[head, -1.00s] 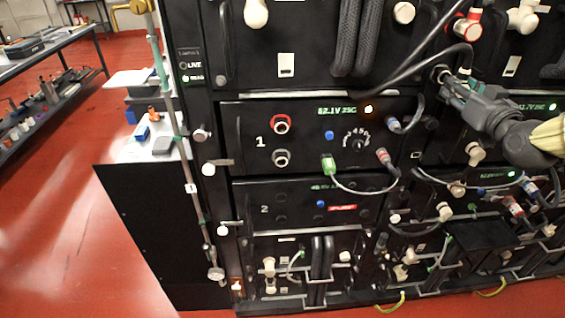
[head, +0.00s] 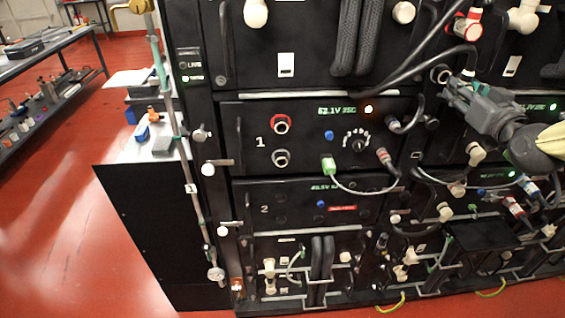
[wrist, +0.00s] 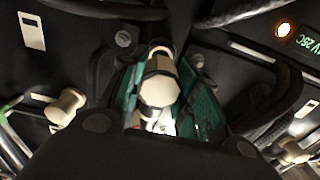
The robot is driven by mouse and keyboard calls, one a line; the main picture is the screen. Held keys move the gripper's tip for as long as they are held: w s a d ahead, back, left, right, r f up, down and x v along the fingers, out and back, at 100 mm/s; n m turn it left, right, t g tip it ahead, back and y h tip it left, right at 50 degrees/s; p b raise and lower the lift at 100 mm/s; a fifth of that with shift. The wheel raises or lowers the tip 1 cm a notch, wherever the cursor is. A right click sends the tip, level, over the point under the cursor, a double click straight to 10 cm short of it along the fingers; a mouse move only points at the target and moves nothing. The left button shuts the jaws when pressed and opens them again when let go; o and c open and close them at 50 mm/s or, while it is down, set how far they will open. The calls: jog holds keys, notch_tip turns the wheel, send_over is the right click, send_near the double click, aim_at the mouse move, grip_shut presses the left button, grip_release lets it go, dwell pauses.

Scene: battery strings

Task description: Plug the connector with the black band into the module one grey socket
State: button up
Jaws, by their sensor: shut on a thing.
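Module one carries a white "1". Its grey socket (head: 281,158) looks empty and sits below the red-ringed socket (head: 281,124). My gripper (head: 447,84) is up and right of module one, well apart from the grey socket. In the wrist view my gripper (wrist: 160,100) has its green pads either side of a pale cream connector (wrist: 160,88) and is shut on it. In the head view a pale round end (head: 440,73) shows at the fingertips.
A green-banded plug (head: 328,165) and a red-banded plug (head: 382,157) join by a grey cable on module one. Black cables (head: 420,70) arch close to my gripper. A thin vertical pipe with valves (head: 190,185) stands at the rack's left edge. Red floor (head: 60,220) is clear at left.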

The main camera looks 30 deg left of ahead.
jog(key=shift+v, duration=2.3)
